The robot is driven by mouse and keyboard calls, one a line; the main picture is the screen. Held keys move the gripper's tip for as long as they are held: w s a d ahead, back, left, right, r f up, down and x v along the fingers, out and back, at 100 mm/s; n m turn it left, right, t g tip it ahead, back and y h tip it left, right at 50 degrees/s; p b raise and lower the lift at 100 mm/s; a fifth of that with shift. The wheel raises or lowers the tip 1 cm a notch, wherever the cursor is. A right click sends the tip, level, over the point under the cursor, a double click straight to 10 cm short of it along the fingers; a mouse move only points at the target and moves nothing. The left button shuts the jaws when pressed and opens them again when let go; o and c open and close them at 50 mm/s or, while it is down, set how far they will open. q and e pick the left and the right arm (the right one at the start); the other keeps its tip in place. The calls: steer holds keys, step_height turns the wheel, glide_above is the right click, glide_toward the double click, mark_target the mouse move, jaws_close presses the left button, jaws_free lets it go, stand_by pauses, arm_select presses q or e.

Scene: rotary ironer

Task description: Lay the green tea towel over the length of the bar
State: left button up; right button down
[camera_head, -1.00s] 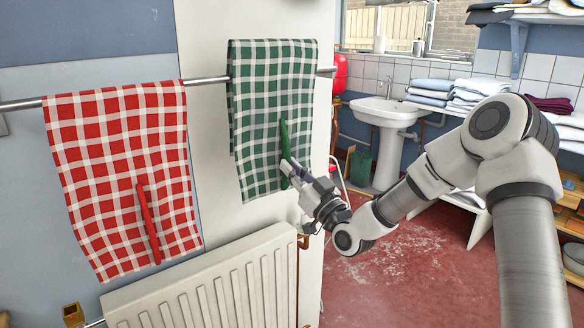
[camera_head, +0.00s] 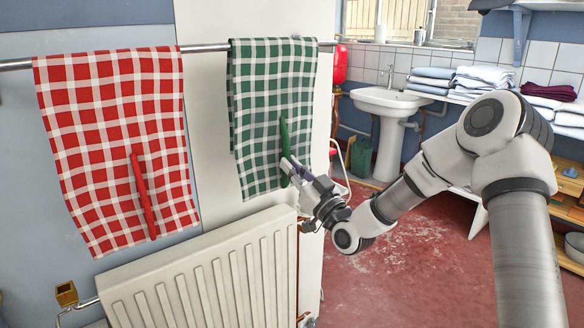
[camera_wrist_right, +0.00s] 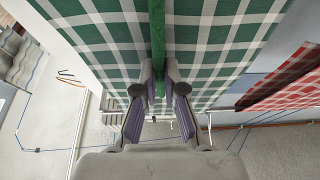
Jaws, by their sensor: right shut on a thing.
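The green and white checked tea towel (camera_head: 262,100) hangs over the right part of the metal bar (camera_head: 206,48). A raised green strip (camera_head: 284,140) stands out from its front. My right gripper (camera_head: 289,172) is at the lower end of this strip. In the right wrist view, my right gripper's fingers (camera_wrist_right: 160,85) are shut on the green strip (camera_wrist_right: 157,45), with the towel (camera_wrist_right: 215,45) spread behind. The part of the strip between the fingers is partly hidden. My left gripper is not in view.
A red checked towel (camera_head: 118,130) with a red strip hangs on the bar to the left. A white radiator (camera_head: 205,275) stands below the towels. A basin (camera_head: 388,102) and shelves of folded linen (camera_head: 485,80) are at the back right. Red floor is open between.

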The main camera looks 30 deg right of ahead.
steer(key=shift+f+b, duration=0.3)
steer(key=shift+f, duration=0.05)
steer(key=c, duration=1.2)
jaws_free()
steer(key=shift+s, duration=0.1)
steer(key=v, duration=1.1)
steer(key=shift+s+f, duration=0.15)
steer(key=shift+s, duration=0.25)
steer(key=shift+f, duration=0.1)
